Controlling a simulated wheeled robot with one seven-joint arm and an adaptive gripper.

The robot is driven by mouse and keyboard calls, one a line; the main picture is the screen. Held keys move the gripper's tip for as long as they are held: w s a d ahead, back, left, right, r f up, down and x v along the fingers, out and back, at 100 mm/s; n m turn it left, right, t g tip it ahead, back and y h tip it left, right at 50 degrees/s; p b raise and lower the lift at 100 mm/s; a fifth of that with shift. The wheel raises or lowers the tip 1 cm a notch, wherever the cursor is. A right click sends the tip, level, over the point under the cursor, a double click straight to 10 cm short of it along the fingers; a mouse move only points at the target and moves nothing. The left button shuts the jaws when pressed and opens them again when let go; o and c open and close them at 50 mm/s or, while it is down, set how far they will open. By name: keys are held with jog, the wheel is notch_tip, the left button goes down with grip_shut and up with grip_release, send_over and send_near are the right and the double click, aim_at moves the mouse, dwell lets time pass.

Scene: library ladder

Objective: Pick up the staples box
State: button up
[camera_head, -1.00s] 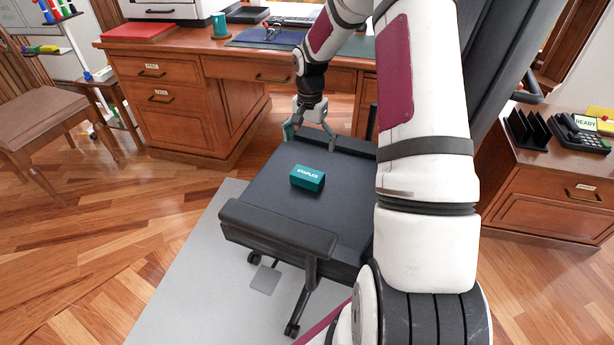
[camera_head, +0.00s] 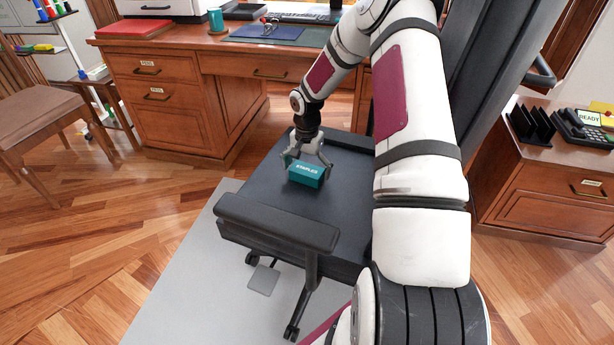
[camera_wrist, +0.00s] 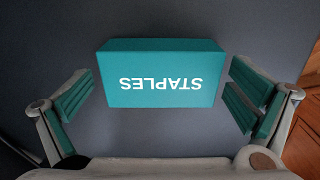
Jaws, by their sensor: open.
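The staples box (camera_head: 306,176) is a small teal block with white lettering. It lies on the dark seat of the office chair (camera_head: 270,193). My gripper (camera_head: 308,163) is open, pointing down just above and behind the box in the head view. In the wrist view the staples box (camera_wrist: 160,76) lies between the two spread fingers, with a gap on each side, and somewhat forward of the line between the fingertips. The wrist view also shows my gripper (camera_wrist: 160,100) with teal finger pads and nothing held.
The chair's near armrest (camera_head: 277,222) stands in front of the seat, and its tall backrest (camera_head: 490,80) is at the right. A wooden desk (camera_head: 200,62) is behind. A side cabinet with a phone (camera_head: 580,127) stands at right. Open floor lies at left.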

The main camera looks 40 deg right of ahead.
jog(key=shift+f, duration=0.15)
jog(key=c, duration=1.2)
